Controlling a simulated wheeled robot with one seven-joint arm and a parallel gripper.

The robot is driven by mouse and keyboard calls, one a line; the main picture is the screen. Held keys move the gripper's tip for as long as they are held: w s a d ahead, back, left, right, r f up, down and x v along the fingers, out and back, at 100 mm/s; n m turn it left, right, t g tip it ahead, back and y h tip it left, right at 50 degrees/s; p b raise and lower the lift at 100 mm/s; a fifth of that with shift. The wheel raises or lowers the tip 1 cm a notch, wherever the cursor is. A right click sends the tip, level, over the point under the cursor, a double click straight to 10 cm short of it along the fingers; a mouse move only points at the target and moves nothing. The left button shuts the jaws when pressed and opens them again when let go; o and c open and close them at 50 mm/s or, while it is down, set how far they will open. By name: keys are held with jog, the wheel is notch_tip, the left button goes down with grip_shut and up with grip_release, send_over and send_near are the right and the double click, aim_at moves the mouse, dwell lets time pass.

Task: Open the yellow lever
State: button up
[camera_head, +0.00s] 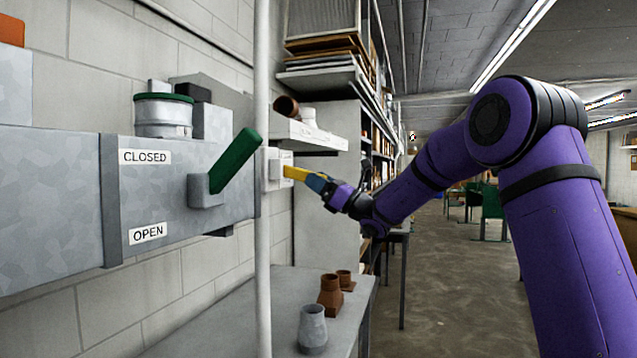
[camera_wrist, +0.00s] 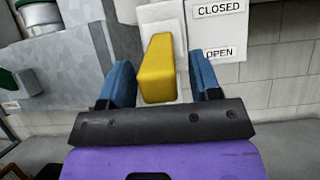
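The yellow lever (camera_head: 299,173) sticks out from a pale switch plate (camera_head: 272,169) on the wall, just right of the white vertical pipe in the head view. My gripper (camera_head: 322,183) is at the lever's outer end. In the wrist view the yellow lever (camera_wrist: 157,70) lies between the two blue fingers of my gripper (camera_wrist: 160,88), with a visible gap on each side. The fingers are apart and do not appear to touch it. Beside the lever in the wrist view are a CLOSED label (camera_wrist: 218,9) and an OPEN label (camera_wrist: 219,53) below it.
A green lever (camera_head: 235,160) on a grey duct box stands left, with its own CLOSED (camera_head: 145,157) and OPEN (camera_head: 148,233) labels. The white pipe (camera_head: 262,200) stands between the levers. A bench (camera_head: 245,305) below holds fittings; a small shelf (camera_head: 305,136) hangs above.

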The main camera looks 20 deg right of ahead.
jog(key=v, duration=1.1)
jog(key=shift+a, duration=0.1)
jog(key=s+a+f+n+g+h, duration=0.25)
jog(key=s+a+n+g, duration=0.4)
jog(key=s, duration=0.35)
jog(key=s+a+f+n+g+h, duration=0.1)
jog(key=s+a+n+g+h, duration=0.4)
jog(key=s+a, duration=0.45)
jog(key=s+d+f+n+t+h, duration=0.1)
jog(key=s+d+f+n+h, duration=0.1)
jog(key=s+d+n+h, duration=0.2)
jog(key=s+d+f+n+h, duration=0.3)
jog(key=s+d+n+h, duration=0.1)
jog(key=s, duration=0.6)
jog(key=s+d+f+n+t+h, duration=0.1)
jog(key=s+d+f+n+h, duration=0.1)
jog(key=s+d+n+h, duration=0.2)
jog(key=s+n, duration=0.1)
jog(key=s, duration=0.2)
jog(key=shift+s+d+f+n+t, duration=0.25)
jog(key=shift+d+n+t, duration=0.1)
jog(key=shift+d, duration=0.05)
